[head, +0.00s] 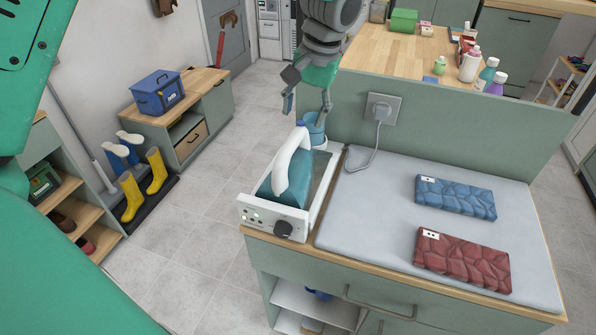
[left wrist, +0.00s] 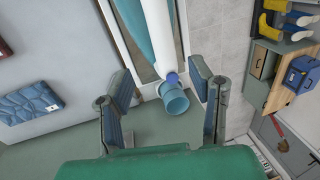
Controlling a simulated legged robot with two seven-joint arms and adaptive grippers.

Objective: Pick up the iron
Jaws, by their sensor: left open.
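The iron has a white curved handle (head: 292,165) and a teal body (head: 283,192). It sits in a white dock (head: 262,219) with a dark knob, at the left end of the counter. My left gripper (head: 307,108) is open and empty, above and just behind the iron's far end. In the left wrist view, the white handle (left wrist: 156,35) runs up between the open fingers of my left gripper (left wrist: 163,84), with no contact visible. My right gripper is not in view.
A green panel (head: 450,135) with a socket (head: 382,108) and cord rises behind.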

